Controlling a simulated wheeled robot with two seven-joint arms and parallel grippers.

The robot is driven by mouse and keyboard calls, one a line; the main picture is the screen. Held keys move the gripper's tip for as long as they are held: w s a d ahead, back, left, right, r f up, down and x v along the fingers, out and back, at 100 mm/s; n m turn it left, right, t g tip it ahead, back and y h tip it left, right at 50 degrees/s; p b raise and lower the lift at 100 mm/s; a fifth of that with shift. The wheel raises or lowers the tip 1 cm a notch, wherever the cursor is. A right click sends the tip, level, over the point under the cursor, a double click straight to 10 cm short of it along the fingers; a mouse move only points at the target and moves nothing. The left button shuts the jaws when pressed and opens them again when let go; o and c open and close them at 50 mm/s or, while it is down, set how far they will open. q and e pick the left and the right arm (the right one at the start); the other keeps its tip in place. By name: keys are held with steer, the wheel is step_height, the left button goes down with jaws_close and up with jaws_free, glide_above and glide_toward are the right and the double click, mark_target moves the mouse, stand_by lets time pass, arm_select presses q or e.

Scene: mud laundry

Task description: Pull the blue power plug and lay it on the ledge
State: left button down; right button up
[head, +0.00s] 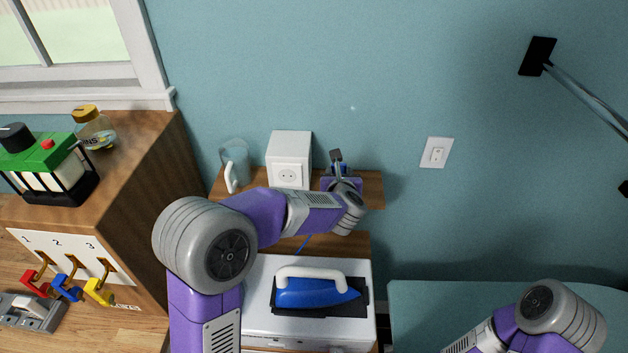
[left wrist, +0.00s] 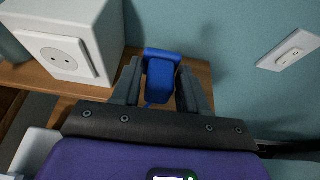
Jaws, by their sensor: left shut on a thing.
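The blue power plug (left wrist: 160,78) is between the two fingers of my left gripper (left wrist: 158,88), which is shut on it. In the head view the left gripper (head: 338,165) is at the wall, over the right part of the wooden ledge (head: 372,190), and mostly hides the plug. The white socket box (head: 290,147) stands on the ledge to the left. Its socket face (left wrist: 62,57) is bare, and the plug is apart from it. I cannot tell whether the plug touches the ledge. My right arm shows at the lower right; its gripper is out of view.
A clear jug (head: 235,158) stands left of the socket box. A blue iron (head: 315,292) with a white handle lies below the ledge, and a blue cord (head: 304,243) shows above it. A wall switch (head: 436,152) is to the right. A wooden cabinet (head: 150,150) stands left.

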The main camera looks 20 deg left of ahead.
arm_select(q)
steer(key=p, duration=0.1)
glide_above(366, 200)
step_height(366, 200, down, 4)
steer(key=shift+a+f, duration=0.15)
steer(key=shift+f, duration=0.1)
steer(key=shift+f+b, duration=1.5)
steer(key=shift+f, duration=1.4)
steer(key=c, duration=0.5)
jaws_free()
steer(key=b+v, duration=0.1)
steer(key=v, duration=0.6)
steer(key=shift+s+b, duration=0.25)
steer(key=shift+b, duration=0.1)
steer(key=shift+r, duration=0.1)
